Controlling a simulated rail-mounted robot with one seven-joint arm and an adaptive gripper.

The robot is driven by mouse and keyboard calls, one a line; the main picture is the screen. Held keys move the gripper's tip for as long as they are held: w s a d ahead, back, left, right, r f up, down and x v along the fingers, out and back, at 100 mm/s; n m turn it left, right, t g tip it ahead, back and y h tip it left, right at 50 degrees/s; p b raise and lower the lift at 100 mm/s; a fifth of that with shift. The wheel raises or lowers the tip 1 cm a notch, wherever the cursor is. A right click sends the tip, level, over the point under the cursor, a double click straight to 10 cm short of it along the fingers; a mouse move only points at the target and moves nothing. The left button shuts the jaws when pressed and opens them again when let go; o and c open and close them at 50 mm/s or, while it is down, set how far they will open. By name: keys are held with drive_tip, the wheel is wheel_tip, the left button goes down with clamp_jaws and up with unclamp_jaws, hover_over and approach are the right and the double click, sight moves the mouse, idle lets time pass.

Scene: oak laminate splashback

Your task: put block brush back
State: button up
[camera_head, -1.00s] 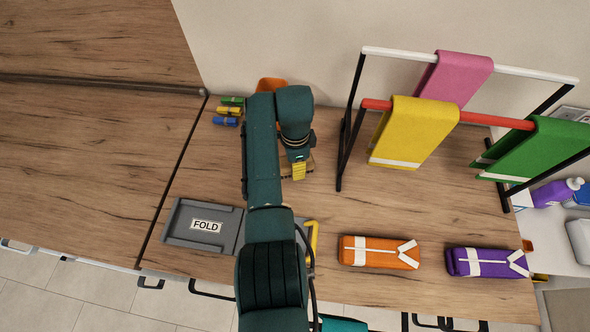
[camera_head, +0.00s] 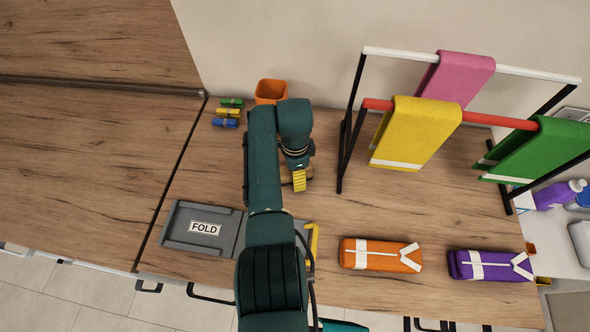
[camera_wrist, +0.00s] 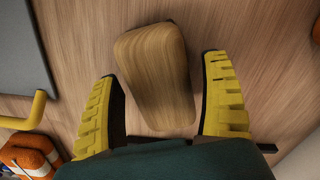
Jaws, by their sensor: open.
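The block brush (camera_wrist: 156,75) shows in the wrist view as a rounded wooden block lying on the wood-grain counter. My gripper (camera_wrist: 160,68) is open, with one yellow ribbed finger on each side of the block. Gaps show between the fingers and the wood, so it is not gripped. The block's underside is hidden. In the head view my gripper (camera_head: 300,181) points down over the counter left of the rack, and it and my arm cover most of the block.
An orange container (camera_head: 270,91) stands at the back wall, near several coloured clips (camera_head: 228,112). A grey FOLD board (camera_head: 190,242) lies front left. The towel rack (camera_head: 349,145) stands right. Orange (camera_head: 381,255) and purple (camera_head: 490,266) bundles lie at the front right.

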wheel_tip(320, 180, up, 12)
drive_tip(key=shift+f+p, duration=0.1)
drive_tip(key=shift+p, duration=0.95)
drive_tip(key=w+d+r+n+t, duration=0.2)
drive_tip(key=w+r+n+t, duration=0.15)
drive_tip(key=r+t, duration=0.3)
drive_tip(key=w+d+r+n+t, duration=0.1)
drive_tip(key=w+r+n+t, duration=0.1)
drive_tip(key=r+n+t, duration=0.4)
drive_tip(key=s+d+r+n+t, duration=0.1)
drive_tip(key=s+r+t, duration=0.4)
drive_tip(key=s+r, duration=0.5)
drive_tip(key=s+d+r+n+t, duration=0.2)
drive_tip(key=s+r+n+t, duration=0.2)
drive_tip(key=s+r, duration=0.6)
wheel_tip(320, 180, up, 3)
drive_tip(key=shift+s+d+r+t, duration=0.1)
drive_tip(key=shift+s+d+t, duration=0.2)
drive_tip(key=shift+s+t, duration=0.05)
drive_tip(key=shift+n, duration=0.25)
